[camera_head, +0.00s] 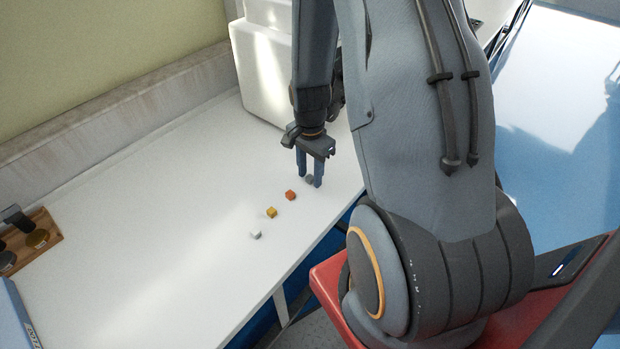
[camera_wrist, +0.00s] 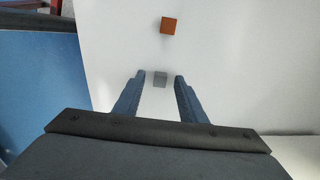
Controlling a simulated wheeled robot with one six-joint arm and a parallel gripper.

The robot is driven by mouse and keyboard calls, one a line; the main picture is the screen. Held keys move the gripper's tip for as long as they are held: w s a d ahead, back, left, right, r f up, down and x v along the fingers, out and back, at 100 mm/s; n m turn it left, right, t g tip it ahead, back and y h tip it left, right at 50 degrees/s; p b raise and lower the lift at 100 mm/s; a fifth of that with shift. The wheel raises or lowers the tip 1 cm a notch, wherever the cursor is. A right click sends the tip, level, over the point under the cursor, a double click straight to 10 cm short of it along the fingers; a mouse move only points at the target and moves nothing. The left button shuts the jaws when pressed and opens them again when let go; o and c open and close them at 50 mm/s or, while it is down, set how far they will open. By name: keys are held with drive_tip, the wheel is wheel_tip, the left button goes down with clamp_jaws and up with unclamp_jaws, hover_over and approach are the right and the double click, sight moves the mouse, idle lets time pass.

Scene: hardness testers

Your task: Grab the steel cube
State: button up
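The steel cube (camera_wrist: 160,79) is small and grey and lies on the white table. In the wrist view it sits between the tips of my two blue fingers, with a gap on each side. My gripper (camera_wrist: 159,78) is open and points down at the table. In the head view my gripper (camera_head: 309,183) is over the cube (camera_head: 310,180), which is partly hidden by a finger. I cannot tell the exact height of the fingertips above the table.
An orange-red cube (camera_head: 290,195), a yellow cube (camera_head: 271,212) and a whitish cube (camera_head: 255,234) lie in a row on the table (camera_head: 150,220). A white machine (camera_head: 262,70) stands behind my gripper. A wooden holder (camera_head: 30,243) is at far left.

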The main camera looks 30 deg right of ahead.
clamp_jaws()
drive_tip(key=shift+r, duration=0.15)
